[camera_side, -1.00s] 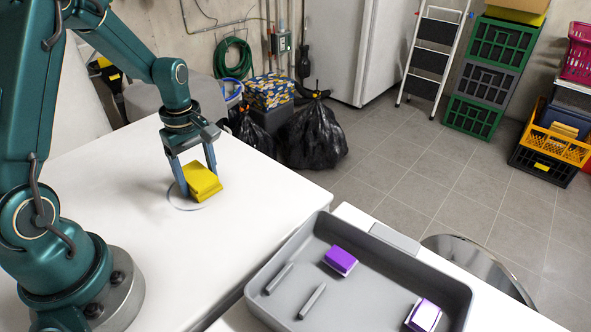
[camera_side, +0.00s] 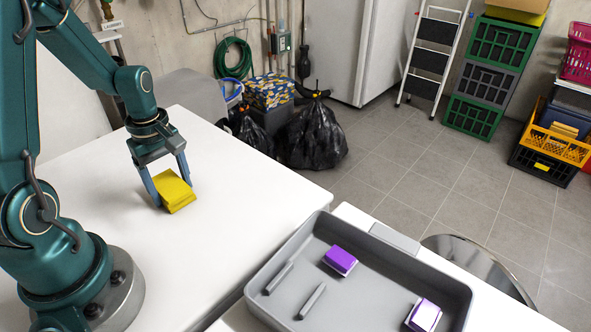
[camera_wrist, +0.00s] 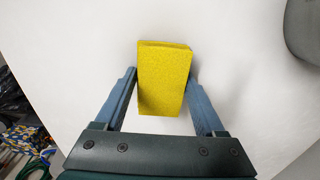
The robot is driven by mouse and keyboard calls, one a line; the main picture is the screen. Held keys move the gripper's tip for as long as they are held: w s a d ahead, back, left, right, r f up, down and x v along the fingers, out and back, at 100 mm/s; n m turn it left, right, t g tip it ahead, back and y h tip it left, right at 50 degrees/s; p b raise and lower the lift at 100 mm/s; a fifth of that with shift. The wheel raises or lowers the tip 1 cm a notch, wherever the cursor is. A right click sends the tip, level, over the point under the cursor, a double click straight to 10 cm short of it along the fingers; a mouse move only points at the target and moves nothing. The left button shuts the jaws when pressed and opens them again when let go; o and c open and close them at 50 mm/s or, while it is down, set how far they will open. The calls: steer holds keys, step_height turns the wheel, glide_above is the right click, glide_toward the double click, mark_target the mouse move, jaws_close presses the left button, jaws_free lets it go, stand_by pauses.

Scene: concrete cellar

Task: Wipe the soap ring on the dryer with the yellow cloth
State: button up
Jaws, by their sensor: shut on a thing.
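The yellow cloth (camera_side: 176,192), a thick folded block, is between the fingers of my gripper (camera_side: 172,190) in the side view. My gripper is shut on it, low over the white dryer top (camera_side: 245,205). The cloth looks to be at the surface, but I cannot tell for certain whether it touches. In the wrist view the cloth (camera_wrist: 163,80) sits between both fingertips of my gripper (camera_wrist: 162,75), with plain white dryer top (camera_wrist: 70,60) around it. I see no soap ring line in either present view; the patch under the cloth is hidden.
A grey tray (camera_side: 256,290) stands at the front right, holding purple-topped blocks (camera_side: 340,260) and two grey sticks (camera_side: 311,300). The dryer top right of my gripper is clear.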

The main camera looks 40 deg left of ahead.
mark_target(216, 172)
steer(key=shift+w, duration=5)
steer(key=shift+w+r, duration=0.1)
steer(key=shift+w, duration=0.15)
step_height(216, 172, up, 8)
steer(key=shift+s, duration=0.1)
